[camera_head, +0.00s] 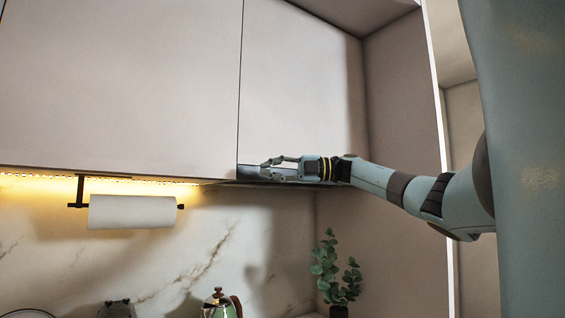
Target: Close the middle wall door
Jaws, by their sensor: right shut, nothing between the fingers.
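A pale wall cabinet door (120,80) fills the upper left. Another pale door (300,85) is to its right, past a thin vertical seam. Both fronts look nearly flush, with no wide gap between them. I cannot tell which one is called the middle door. My right gripper (267,169) is shut and empty, pointing left. It is in front of the lower edge of the right-hand door, near the seam; I cannot tell whether it touches. A dark strip (245,174) runs under that door, partly hidden by the gripper. My left gripper is not in view.
A paper towel roll (132,212) hangs under the left cabinet beside a lit strip. A kettle (220,304) and a leafy plant (333,270) stand below. A side panel (402,110) bounds the cabinets on the right. The space below the gripper is open.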

